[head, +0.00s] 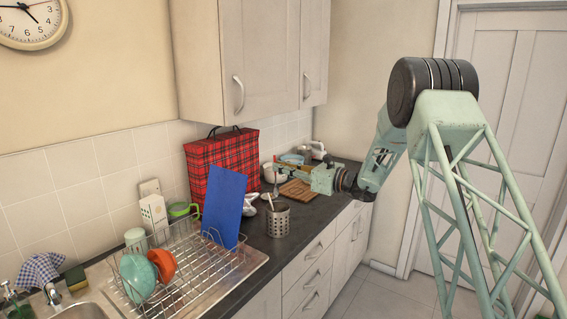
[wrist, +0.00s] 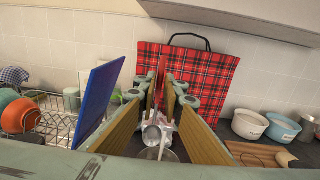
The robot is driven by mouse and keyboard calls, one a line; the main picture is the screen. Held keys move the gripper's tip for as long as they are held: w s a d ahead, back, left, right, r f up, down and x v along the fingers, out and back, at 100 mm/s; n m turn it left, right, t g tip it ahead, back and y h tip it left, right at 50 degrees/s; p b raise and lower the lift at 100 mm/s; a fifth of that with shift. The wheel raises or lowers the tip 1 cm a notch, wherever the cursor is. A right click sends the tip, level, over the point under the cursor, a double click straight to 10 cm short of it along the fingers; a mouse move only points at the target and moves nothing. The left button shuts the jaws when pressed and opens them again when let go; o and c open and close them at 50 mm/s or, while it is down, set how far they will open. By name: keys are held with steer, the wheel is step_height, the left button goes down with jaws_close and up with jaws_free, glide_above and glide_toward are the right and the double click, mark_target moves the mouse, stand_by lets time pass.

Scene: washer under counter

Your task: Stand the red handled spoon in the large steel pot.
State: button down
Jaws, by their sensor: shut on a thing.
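My gripper (head: 272,169) is shut on the red handled spoon; in the wrist view its red handle (wrist: 161,76) stands between the fingertips (wrist: 160,92). In the head view the spoon's metal end (head: 276,189) hangs below the fingers. The spoon's lower end appears above the pot's rim; the exact gap is hard to tell. In the wrist view the pot (wrist: 160,156) is partly hidden by the fingers.
A red tartan bag (head: 222,163) stands behind the pot. A blue board (head: 223,205) stands in the dish rack (head: 190,262) to the left. A wooden board (head: 298,193) and bowls (head: 274,173) lie to the right. Wall cupboards (head: 240,60) hang above.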

steer(key=shift+w+d+r+m+t, duration=0.15)
steer(key=shift+w+d+r+t, duration=0.15)
steer(key=shift+w+r, duration=0.3)
steer(key=shift+w+d+r+m+t, duration=0.15)
steer(key=shift+w+r+t, duration=0.15)
steer(key=shift+w+r, duration=0.2)
steer(key=shift+f, duration=0.15)
step_height(320, 180, down, 14)
steer(key=b, duration=0.6)
steer(key=shift+r+b, duration=0.2)
steer(key=shift+b, duration=0.1)
stand_by(1.2)
stand_by(0.4)
steer(key=c, duration=2.7)
jaws_free()
